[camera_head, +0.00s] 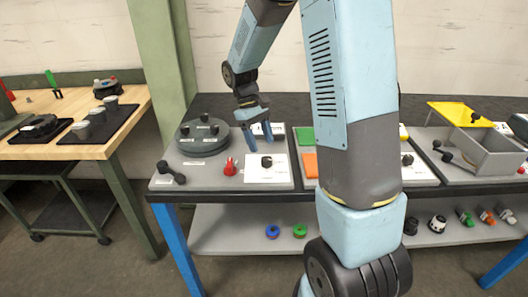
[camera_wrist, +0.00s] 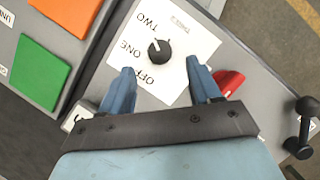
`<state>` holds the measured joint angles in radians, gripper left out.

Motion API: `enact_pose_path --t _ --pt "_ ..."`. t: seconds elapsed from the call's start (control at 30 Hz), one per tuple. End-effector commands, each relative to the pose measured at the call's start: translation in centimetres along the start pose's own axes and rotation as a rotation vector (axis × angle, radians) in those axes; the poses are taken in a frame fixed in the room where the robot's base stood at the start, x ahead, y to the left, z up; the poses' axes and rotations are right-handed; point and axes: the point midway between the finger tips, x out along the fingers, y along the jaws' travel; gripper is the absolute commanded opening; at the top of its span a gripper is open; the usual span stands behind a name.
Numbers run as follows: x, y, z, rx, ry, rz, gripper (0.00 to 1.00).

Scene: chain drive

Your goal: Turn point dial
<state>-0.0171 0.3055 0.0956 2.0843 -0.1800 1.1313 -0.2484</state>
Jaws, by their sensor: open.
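The point dial is a small black knob (camera_wrist: 158,50) on a white card marked OFF, ONE and TWO in the wrist view. It has a white pointer mark that appears to lie near ONE, though I cannot tell exactly. In the head view the knob (camera_head: 267,162) stands on its white card (camera_head: 268,175) on the grey board. My gripper (camera_wrist: 160,88) is open and empty, with its blue fingers apart and the knob beyond the gap between the tips. In the head view my gripper (camera_head: 258,138) is above and behind the dial, fingers pointing down.
A red part (camera_head: 230,167) stands left of the card and shows in the wrist view (camera_wrist: 230,82). A black lever (camera_head: 170,172) and a dark round base (camera_head: 203,138) are farther left. Green (camera_head: 305,136) and orange (camera_head: 310,165) squares lie right. My arm hides part of the table.

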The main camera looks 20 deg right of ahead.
Motion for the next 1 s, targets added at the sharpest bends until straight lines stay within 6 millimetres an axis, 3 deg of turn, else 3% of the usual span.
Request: enact_pose_path --t 0.2,0.4,1.0 --pt "-4.4 0.0 -0.1 0.0 0.003 0.001 0.63" --pt "-7.0 0.0 0.0 -0.001 0.001 0.001 0.63" --pt "-8.3 -0.1 0.4 0.006 0.011 0.002 0.63"
